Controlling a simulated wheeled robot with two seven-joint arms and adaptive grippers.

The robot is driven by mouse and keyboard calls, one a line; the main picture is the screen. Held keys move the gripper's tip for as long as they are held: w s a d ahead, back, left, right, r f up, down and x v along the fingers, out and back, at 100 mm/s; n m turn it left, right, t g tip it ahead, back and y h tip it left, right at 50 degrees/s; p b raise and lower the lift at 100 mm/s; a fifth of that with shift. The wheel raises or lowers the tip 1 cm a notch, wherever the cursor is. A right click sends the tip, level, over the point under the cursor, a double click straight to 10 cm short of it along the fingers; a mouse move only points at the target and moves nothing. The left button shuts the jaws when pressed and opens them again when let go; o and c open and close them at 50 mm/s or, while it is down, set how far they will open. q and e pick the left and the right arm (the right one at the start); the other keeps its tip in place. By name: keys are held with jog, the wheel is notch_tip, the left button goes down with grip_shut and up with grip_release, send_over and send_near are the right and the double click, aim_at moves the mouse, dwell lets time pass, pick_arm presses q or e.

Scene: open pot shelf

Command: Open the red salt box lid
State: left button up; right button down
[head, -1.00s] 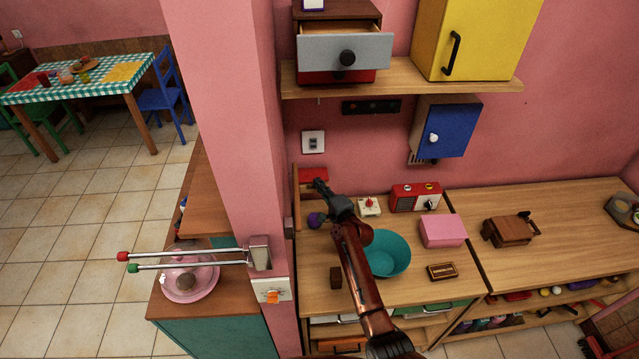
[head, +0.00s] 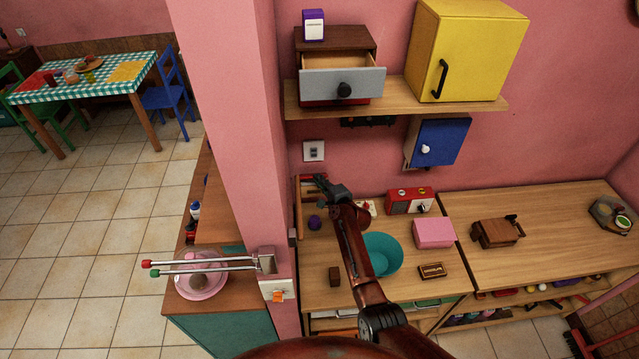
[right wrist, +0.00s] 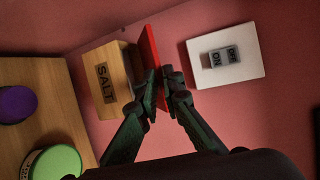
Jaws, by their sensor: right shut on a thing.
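The salt box (right wrist: 115,78) is a light wooden box with a dark SALT label. It is by the pink wall in the right wrist view, turned on its side by the camera angle. Its red lid (right wrist: 149,52) shows as a thin slanted panel, with a dark gap between it and the box. My right gripper (right wrist: 164,82) is shut on the lid's edge. In the head view, the red lid (head: 308,178) is at the back left of the counter, and my right gripper (head: 320,184) reaches it, partly covering the box. My left gripper is out of view.
A white switch plate (right wrist: 225,57) is on the wall close to the gripper. A purple ball-like thing (head: 314,222), a teal bowl (head: 381,253), a red radio (head: 410,201) and a pink box (head: 433,233) stand on the counter. A shelf (head: 400,98) hangs above.

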jog(key=shift+w+r, duration=0.3)
jog(key=shift+r, duration=0.15)
jog(key=c, duration=2.1)
grip_release()
jog(key=shift+f, duration=0.1)
jog(key=shift+s, duration=0.1)
jog(key=v, duration=1.2)
